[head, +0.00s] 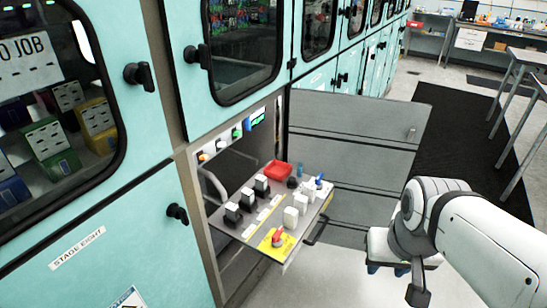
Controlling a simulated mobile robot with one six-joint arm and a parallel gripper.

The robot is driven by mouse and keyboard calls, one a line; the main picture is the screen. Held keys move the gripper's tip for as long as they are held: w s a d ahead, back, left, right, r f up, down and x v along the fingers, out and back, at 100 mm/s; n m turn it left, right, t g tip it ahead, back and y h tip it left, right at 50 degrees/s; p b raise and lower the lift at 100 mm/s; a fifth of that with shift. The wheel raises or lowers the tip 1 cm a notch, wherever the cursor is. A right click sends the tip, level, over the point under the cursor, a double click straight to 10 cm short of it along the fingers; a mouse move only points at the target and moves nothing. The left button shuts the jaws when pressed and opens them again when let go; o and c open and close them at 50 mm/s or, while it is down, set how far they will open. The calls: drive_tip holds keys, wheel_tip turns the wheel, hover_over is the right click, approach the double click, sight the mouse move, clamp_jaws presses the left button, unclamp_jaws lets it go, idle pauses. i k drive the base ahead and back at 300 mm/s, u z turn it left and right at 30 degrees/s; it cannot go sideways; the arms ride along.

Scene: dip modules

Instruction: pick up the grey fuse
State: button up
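A pulled-out panel (248,232) sticks out of an open cabinet bay. Several pale grey-white fuse-like blocks stand in a row on its right half: a front one (291,217), a middle one (300,204) and a back one (308,192). I cannot tell for certain which block is the grey fuse. My gripper (397,277) is at the right, well apart from the panel, above the floor. Its fingers are partly hidden, and I cannot tell whether it is open.
A red tray (278,170) sits at the panel's back. A red knob (277,238) on a yellow plate is at its front. A handle (316,230) juts from its right edge. An open grey door (352,130) stands behind. Floor between panel and gripper is clear.

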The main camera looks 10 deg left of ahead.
sight(231, 210)
drive_tip(key=i, duration=1)
drive_tip(key=u, duration=0.6)
